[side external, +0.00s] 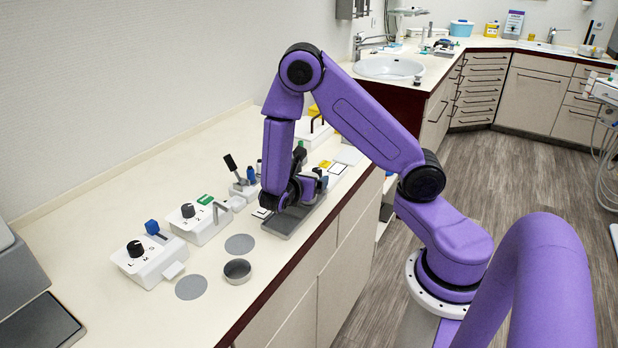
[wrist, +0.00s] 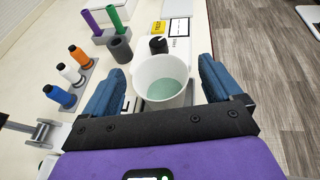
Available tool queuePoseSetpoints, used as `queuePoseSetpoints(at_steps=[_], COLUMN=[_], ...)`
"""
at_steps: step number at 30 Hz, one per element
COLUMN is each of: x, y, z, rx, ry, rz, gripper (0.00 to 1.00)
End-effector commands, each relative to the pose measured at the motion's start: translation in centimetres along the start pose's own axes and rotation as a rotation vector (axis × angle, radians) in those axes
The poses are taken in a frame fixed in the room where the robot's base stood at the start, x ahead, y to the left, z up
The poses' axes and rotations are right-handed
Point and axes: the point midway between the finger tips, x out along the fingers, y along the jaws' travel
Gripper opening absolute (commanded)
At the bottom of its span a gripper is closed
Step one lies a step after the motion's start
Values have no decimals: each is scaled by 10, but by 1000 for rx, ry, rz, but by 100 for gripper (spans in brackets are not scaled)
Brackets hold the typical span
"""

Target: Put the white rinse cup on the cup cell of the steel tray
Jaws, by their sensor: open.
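The white rinse cup (wrist: 163,80) stands upright between the two blue fingers of my gripper (wrist: 162,88) in the wrist view. Its mouth is open toward the camera and the inside bottom looks pale green. The fingers are apart, one on each side of the cup. Whether either touches it is hard to tell. In the side view my gripper (side external: 314,184) is low over the counter and the cup is hidden behind the arm. A flat grey steel tray (side external: 284,222) lies just below my wrist near the counter's front edge; its cells are mostly hidden.
White control boxes with black knobs (side external: 136,248) (side external: 188,211) stand to the left. A round metal dish (side external: 237,275) and grey discs (side external: 191,287) lie in front. In the wrist view, colored bottles (wrist: 70,74) stand left and a grey holder with tubes (wrist: 120,50) stands beyond.

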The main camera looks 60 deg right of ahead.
Motion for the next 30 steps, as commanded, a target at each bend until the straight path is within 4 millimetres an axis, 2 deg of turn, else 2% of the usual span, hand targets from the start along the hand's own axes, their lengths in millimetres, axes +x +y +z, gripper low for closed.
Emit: queuePoseSetpoints(at_steps=[3,9,13,19,23,30], x=[-27,-63,-79,-91,-104,-150], y=[2,1,1,-3,-20,-77], z=[0,0,0,1,4,2], rx=[0,0,0,19,106,348], ry=[0,0,0,20,118,481], rz=[7,5,3,-3,-28,-119], gripper=[92,92,92,92,92,92])
